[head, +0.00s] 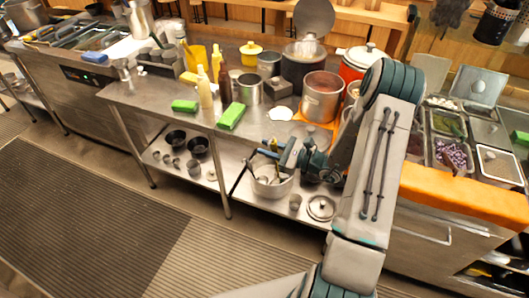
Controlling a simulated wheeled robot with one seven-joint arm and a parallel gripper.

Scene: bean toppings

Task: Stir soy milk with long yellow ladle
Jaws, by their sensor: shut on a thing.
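My gripper (272,154) is low at the front of the counter, just above a metal pot (272,189) on the lower shelf. It is shut on a thin yellowish handle, which looks like the long yellow ladle (273,144); the rest of it is hard to make out. Other utensils seem to stand in the same pot. On the counter, a large steel pot (322,98) stands behind my arm, and a dark pot (303,68) with a raised lid is farther back. I cannot tell which pot holds the soy milk.
Green sponges (231,116), bottles (205,90) and a small steel pot (249,88) crowd the counter. An orange pot (361,63) is at the back. Topping trays (451,155) are to the right. The floor mat (90,200) in front is clear.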

